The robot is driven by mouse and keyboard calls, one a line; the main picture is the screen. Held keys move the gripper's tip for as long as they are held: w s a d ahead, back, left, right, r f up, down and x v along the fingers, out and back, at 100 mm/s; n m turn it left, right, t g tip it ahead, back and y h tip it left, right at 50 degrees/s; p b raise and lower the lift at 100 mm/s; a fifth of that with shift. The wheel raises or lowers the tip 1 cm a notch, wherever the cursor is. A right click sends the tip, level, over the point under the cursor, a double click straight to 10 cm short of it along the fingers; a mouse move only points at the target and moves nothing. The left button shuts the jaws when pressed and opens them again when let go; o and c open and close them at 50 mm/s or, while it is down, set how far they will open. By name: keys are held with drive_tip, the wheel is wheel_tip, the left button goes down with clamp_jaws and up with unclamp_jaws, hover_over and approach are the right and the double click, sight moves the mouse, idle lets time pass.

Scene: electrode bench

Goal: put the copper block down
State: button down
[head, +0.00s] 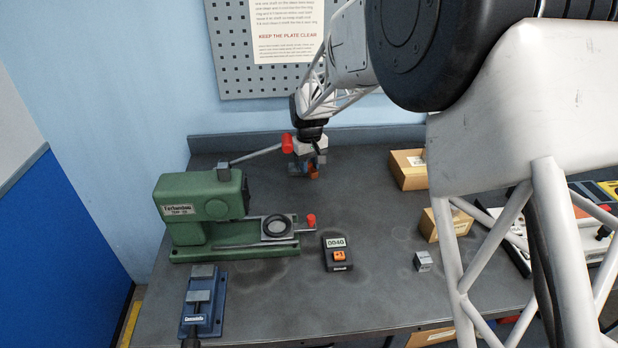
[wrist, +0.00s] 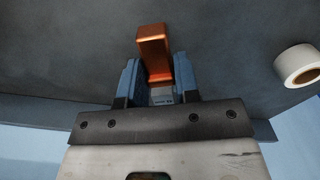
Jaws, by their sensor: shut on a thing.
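The copper block (wrist: 154,52) shows orange in the wrist view, between the two blue fingers of my gripper (wrist: 157,72). Part of it sticks out past the fingertips. A small grey patch lies behind it, between the fingers. In the head view my gripper (head: 307,166) points down over the back part of the bench, and the copper block (head: 314,173) shows small at its fingertips. My gripper is shut on the block. I cannot tell whether the block touches the bench top.
A green press (head: 205,215) stands at left; its lever ends in a red knob (head: 287,143) close beside my gripper. A black box with an orange button (head: 338,255), a grey block (head: 423,261) and cardboard boxes (head: 408,170) stand around. A white roll (wrist: 299,66) lies nearby.

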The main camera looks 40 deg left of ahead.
sight(309, 185)
drive_tip(key=shift+f, duration=2.45)
drive_tip(key=shift+f, duration=0.1)
drive_tip(key=c, duration=0.8)
unclamp_jaws()
drive_tip(key=shift+c, duration=0.2)
wheel_tip(309, 185, up, 12)
drive_tip(key=shift+r, duration=0.1)
